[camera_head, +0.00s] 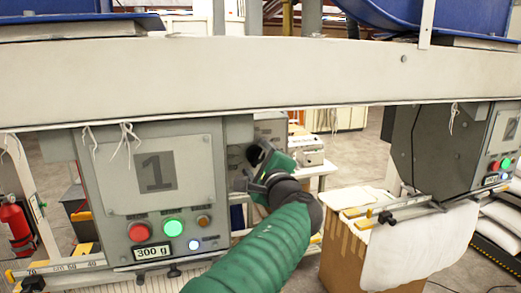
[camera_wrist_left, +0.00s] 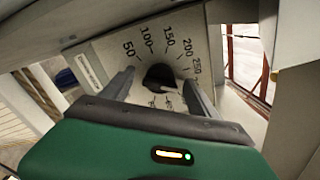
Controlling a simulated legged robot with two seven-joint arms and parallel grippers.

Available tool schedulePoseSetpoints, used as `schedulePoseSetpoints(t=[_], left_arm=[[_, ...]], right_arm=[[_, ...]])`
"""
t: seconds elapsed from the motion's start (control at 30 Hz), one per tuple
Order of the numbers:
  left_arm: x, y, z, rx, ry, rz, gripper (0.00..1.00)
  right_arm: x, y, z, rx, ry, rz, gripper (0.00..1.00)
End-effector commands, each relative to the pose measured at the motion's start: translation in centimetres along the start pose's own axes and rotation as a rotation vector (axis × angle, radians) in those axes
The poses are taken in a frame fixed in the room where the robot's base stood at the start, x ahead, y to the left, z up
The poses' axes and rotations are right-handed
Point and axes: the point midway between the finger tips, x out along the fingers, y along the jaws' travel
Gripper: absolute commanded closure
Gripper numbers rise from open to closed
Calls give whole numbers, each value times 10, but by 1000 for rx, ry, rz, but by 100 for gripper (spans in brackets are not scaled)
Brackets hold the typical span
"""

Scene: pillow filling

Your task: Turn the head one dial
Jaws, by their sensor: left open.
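The head one machine (camera_head: 155,185) is a grey box with a large "1", a red button, a lit green button and a display reading 300 g. Its dial (camera_wrist_left: 158,76) is a black knob on a pale plate marked 50, 100, 150, 200 and 250 in the left wrist view. My left gripper (camera_head: 258,165) is at the right side of the machine. In the left wrist view its open fingers (camera_wrist_left: 159,80) appear on either side of the knob; contact cannot be told. My right gripper is not in view.
A long beige beam (camera_head: 260,72) crosses above the machines. The head two machine (camera_head: 440,150) stands at the right, with a white bag (camera_head: 420,245) below it. A cardboard box (camera_head: 350,250) stands right of my left arm. A fire extinguisher (camera_head: 18,228) is at the far left.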

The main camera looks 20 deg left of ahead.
Motion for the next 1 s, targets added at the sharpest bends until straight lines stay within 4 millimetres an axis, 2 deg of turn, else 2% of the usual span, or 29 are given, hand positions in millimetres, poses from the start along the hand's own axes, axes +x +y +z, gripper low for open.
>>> schedulePoseSetpoints(t=[0.27,0.73,0.77,1.0], left_arm=[[-2,-3,-6,3,1,-3,31],[-2,-4,-7,2,5,-6,91],[-2,-4,-7,2,5,-6,93],[-1,-3,-5,-2,-1,-4,93]], right_arm=[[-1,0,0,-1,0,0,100],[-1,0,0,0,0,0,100],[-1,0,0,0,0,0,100],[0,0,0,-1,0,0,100]])
